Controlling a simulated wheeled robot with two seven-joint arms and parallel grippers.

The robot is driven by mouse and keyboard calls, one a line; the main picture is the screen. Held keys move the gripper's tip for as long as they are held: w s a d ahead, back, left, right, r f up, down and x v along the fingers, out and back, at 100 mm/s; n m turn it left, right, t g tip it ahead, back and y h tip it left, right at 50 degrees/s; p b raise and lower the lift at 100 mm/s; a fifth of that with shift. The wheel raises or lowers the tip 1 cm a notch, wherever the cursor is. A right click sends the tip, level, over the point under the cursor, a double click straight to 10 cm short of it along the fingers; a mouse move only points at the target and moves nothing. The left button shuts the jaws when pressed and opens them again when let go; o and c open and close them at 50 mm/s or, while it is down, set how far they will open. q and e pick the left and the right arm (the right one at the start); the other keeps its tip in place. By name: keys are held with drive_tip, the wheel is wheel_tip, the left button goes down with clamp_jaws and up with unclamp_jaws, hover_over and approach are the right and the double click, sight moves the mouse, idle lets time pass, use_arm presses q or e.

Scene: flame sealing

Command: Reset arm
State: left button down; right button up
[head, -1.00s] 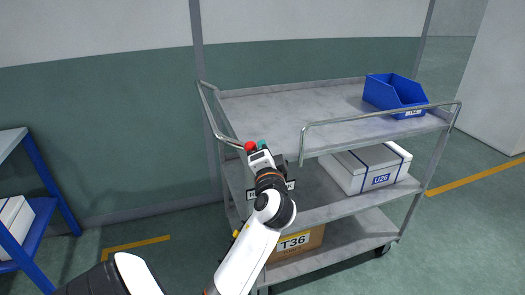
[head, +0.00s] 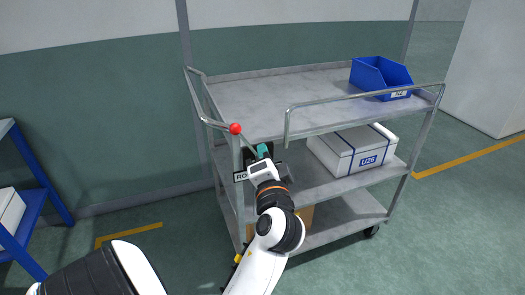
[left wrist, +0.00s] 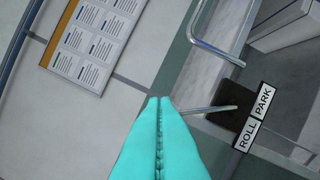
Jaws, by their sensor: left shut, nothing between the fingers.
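My left gripper (head: 264,150) has teal fingers and is shut, with nothing between them. It is in front of the cart's left end, beside the red ball knob (head: 235,128), to the right of it and a little lower in the head view, with a gap showing. In the left wrist view the shut teal fingertips (left wrist: 160,101) cover part of the view. A metal lever rod (left wrist: 212,108) runs from behind them to a dark slot beside a ROLL / PARK label (left wrist: 255,118). The knob is not visible there. My right gripper is not in view.
A grey metal cart (head: 280,100) carries a blue bin (head: 381,78) on top and a white strapped box (head: 352,150) on its middle shelf. A blue-framed rack (head: 38,190) stands at far left. Floor at right is open. A notice board (left wrist: 95,38) hangs on the wall.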

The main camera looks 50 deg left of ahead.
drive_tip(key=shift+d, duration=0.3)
